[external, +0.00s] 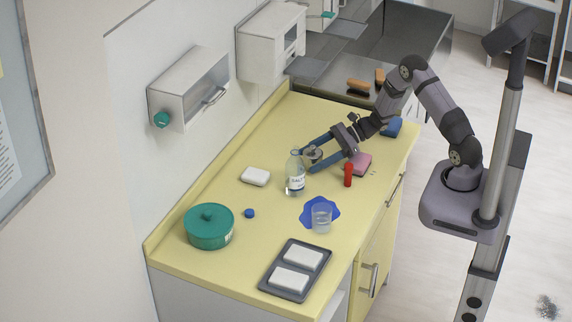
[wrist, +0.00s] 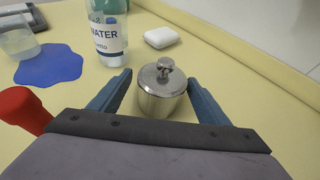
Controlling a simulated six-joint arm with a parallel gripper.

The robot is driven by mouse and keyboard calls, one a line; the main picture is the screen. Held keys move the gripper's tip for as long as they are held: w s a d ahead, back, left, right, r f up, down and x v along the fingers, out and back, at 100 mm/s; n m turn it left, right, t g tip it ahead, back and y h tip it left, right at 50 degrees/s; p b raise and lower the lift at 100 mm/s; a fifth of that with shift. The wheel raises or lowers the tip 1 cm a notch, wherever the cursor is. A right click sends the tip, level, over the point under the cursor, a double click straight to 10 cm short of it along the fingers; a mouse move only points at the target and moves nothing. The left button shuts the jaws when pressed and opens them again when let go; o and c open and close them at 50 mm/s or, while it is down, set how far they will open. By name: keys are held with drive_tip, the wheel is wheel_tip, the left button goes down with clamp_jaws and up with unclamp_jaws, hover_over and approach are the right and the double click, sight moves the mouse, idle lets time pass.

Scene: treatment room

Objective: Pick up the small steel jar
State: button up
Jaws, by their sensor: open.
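The small steel jar (wrist: 162,92) has a lid with a round knob and stands upright on the yellow counter in the wrist view. In the external view the jar (external: 313,153) is partly hidden by my gripper and the bottle. My gripper (wrist: 164,80) is open, with one blue finger on each side of the jar.
A labelled water bottle (external: 295,174) stands close to the jar. A red bottle (external: 348,175), a pink item (external: 361,163), a white block (external: 255,176) and a plastic cup (external: 321,217) by a blue patch (external: 306,211) are nearby. A green pot (external: 208,227) and a grey tray (external: 277,289) stand farther off.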

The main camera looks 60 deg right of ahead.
sight(305, 161)
drive_tip(key=shift+p+x, duration=0.55)
drive_tip(key=shift+x, duration=1.25)
drive_tip(key=shift+d, duration=0.1)
drive_tip(key=c, duration=1.2)
drive_tip(key=shift+r, duration=0.1)
drive_tip(key=shift+c, duration=0.2)
drive_tip(key=shift+w+r+b, duration=0.1)
drive_tip(key=shift+r+b, duration=1.1)
drive_tip(key=shift+r, duration=3.8)
